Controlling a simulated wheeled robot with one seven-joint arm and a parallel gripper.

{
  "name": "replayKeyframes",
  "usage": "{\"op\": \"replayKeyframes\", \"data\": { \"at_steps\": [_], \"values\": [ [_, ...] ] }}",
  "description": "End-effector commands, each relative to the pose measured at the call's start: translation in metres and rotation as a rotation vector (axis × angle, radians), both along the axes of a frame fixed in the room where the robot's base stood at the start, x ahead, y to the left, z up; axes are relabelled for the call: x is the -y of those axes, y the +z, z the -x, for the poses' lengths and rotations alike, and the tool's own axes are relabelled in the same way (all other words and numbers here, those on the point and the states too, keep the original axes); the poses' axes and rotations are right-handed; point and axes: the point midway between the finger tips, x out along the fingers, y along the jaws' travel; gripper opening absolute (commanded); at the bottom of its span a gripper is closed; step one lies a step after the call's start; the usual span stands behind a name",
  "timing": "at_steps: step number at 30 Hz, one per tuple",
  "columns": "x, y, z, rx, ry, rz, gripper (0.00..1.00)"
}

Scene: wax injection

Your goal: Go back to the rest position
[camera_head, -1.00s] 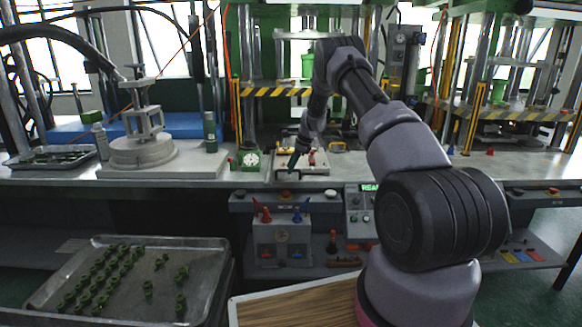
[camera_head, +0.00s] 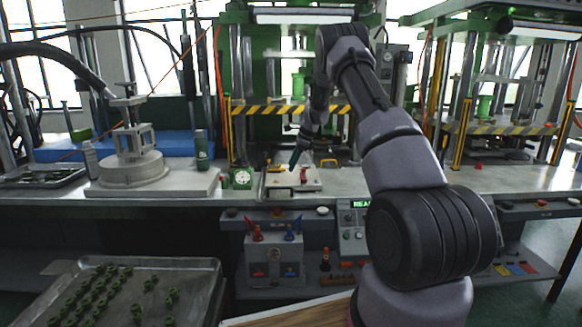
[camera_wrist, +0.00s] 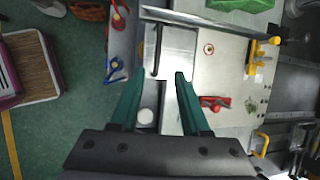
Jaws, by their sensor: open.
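My gripper (camera_head: 295,158) shows small in the head view, above the small white plate fixture (camera_head: 275,187) on the workbench. Its two green fingers (camera_wrist: 158,74) show in the wrist view. They are apart, with nothing held between them. Below them lie a metal plate and the bench edge. My arm rises from the lower right and bends down toward the bench.
The bench (camera_head: 340,182) carries a round dial (camera_head: 240,178), a red-handled clamp (camera_wrist: 214,102) and a grey stand (camera_head: 130,168). A control box (camera_head: 274,262) is below. A metal tray (camera_head: 205,275) of green parts lies at lower left. Presses stand behind.

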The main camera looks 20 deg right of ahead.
Motion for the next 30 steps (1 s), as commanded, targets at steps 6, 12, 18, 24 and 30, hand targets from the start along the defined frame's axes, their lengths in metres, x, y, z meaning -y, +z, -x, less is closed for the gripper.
{"op": "replayKeyframes", "data": {
  "at_steps": [6,12,18,24,30],
  "values": [
    [-0.001,0.005,0.001,0.005,0.006,0.003,0.46],
    [-0.011,0.073,0.027,0.076,0.109,0.044,0.46],
    [-0.029,0.168,0.091,0.189,0.299,0.129,0.46],
    [-0.047,0.240,0.172,0.300,0.495,0.230,0.46],
    [-0.062,0.287,0.262,0.405,0.692,0.346,0.46]
  ]
}}
